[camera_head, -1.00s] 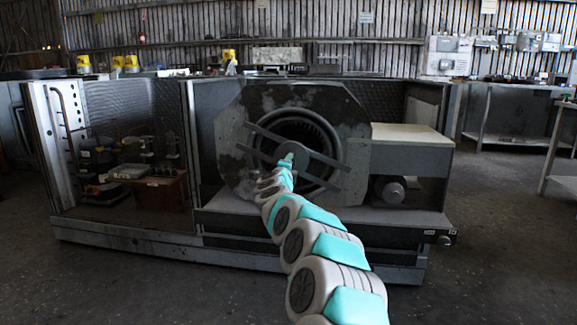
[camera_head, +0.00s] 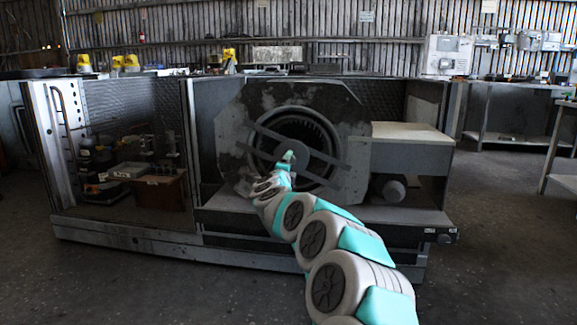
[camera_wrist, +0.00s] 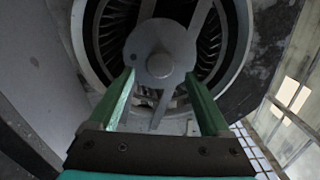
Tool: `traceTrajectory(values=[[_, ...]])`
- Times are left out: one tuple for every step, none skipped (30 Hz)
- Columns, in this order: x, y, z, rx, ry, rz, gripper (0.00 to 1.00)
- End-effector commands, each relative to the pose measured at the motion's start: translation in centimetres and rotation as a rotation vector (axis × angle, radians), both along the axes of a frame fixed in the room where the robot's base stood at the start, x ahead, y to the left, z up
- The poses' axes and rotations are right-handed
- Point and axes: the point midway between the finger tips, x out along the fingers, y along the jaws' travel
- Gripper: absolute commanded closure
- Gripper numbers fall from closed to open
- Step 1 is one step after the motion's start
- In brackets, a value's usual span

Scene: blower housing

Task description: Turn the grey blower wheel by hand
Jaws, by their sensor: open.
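The grey blower wheel (camera_head: 318,130) sits in the round opening of a worn dark housing plate (camera_head: 235,120). Two slanted bars cross in front of it, with a grey round hub plate at the centre. In the wrist view the wheel's dark vanes (camera_wrist: 116,30) ring the hub plate (camera_wrist: 160,52), which has a raised round boss. My gripper (camera_wrist: 160,82) is open, its two green fingers apart at the lower left and right of the hub plate. Nothing is held between them. Contact with the wheel cannot be told. In the head view the gripper is small at the hub (camera_head: 287,158).
A pale-topped box (camera_head: 410,134) and a motor-like cylinder (camera_head: 389,188) stand right of the housing. A low base ledge (camera_head: 230,216) runs below it. An open bay with small equipment (camera_head: 130,170) lies left. The floor in front is clear.

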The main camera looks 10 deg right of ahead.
Motion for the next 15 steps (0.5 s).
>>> traceTrajectory(values=[[-0.6, 0.3, -0.1, 0.001, 0.002, 0.002, 0.18], [-1.0, 0.3, -0.1, 0.001, 0.002, 0.001, 0.18], [-1.4, 0.4, 0.0, 0.000, 0.000, 0.000, 0.18], [-1.7, 0.6, 0.0, 0.000, 0.000, 0.001, 0.18], [-2.1, 0.7, 0.0, 0.000, 0.001, 0.001, 0.18], [-2.4, 0.8, 0.0, 0.000, 0.002, 0.002, 0.18], [-2.7, 0.9, 0.0, 0.000, 0.002, 0.002, 0.18], [-2.9, 1.0, 0.0, -0.001, 0.001, 0.001, 0.18], [-3.2, 1.0, 0.0, 0.000, 0.000, 0.000, 0.18], [-3.4, 1.0, 0.0, -0.001, 0.000, -0.001, 0.18], [-3.5, 1.0, 0.0, 0.000, -0.001, -0.002, 0.18], [-3.7, 1.1, 0.0, -0.001, 0.000, -0.002, 0.18], [-3.8, 1.2, -0.1, -0.001, 0.000, -0.002, 0.18], [-3.9, 1.2, -0.1, -0.001, 0.001, -0.002, 0.18], [-3.9, 1.2, -0.1, -0.001, 0.000, -0.001, 0.18]])
